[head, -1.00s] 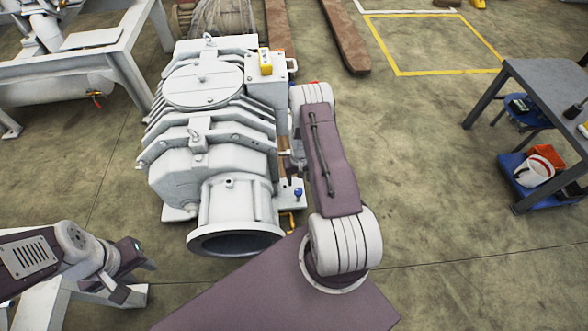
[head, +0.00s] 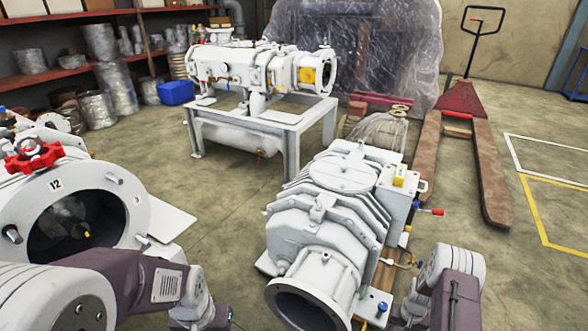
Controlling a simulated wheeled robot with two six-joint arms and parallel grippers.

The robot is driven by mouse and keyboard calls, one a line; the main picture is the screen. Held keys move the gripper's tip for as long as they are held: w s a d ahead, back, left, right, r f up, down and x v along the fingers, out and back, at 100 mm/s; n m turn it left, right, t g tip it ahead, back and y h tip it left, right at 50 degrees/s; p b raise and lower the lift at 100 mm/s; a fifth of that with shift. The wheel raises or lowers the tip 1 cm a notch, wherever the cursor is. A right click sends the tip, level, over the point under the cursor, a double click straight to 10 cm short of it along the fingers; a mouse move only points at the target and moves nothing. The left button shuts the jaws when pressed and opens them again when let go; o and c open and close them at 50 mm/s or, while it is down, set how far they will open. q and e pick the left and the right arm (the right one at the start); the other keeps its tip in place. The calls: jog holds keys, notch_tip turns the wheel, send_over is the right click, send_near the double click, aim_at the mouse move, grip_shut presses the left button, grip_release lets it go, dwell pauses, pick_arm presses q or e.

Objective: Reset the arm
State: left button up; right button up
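My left arm (head: 165,285) comes in from the lower left, with grey and dull purple links. Its far end (head: 205,312) is low in the view, partly cut off by the bottom edge, and the state of its fingers is unclear. My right arm (head: 440,275) is at the bottom right, folded upright beside the grey-white screw vacuum pump (head: 330,215). The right gripper's fingers do not show. The pump has a round open flange (head: 310,300) facing me, a red-handled valve (head: 430,211) and a blue knob (head: 382,307) on its right side.
A white vessel (head: 75,205) with a red handwheel (head: 33,155) stands at left. Another pump sits on a white frame (head: 285,115) behind. A red pallet truck (head: 465,100) stands at the back right. Open floor (head: 520,270) lies to the right.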

jog(key=w+a+r+n+t, duration=0.2)
jog(key=w+a+r+t, duration=0.15)
jog(key=w+r, duration=0.9)
jog(key=s+a+r+n, duration=0.1)
jog(key=s+a+r, duration=0.1)
jog(key=a+r, duration=0.35)
jog(key=s+a+r, duration=0.2)
jog(key=r, duration=0.6)
jog(key=s+a+r+n+p, duration=0.1)
jog(key=s+a+r, duration=0.5)
jog(key=s, duration=0.3)
jog(key=s+f+g, duration=0.3)
jog(key=s, duration=0.9)
pick_arm(q)
notch_tip(320, 180, up, 39)
jog(key=p, duration=3.8)
jog(key=shift+w, duration=0.45)
pick_arm(e)
notch_tip(320, 180, up, 38)
jog(key=shift+w+a+r+t, duration=0.15)
jog(key=shift+w+a+t, duration=0.05)
jog(key=shift+w+t, duration=0.15)
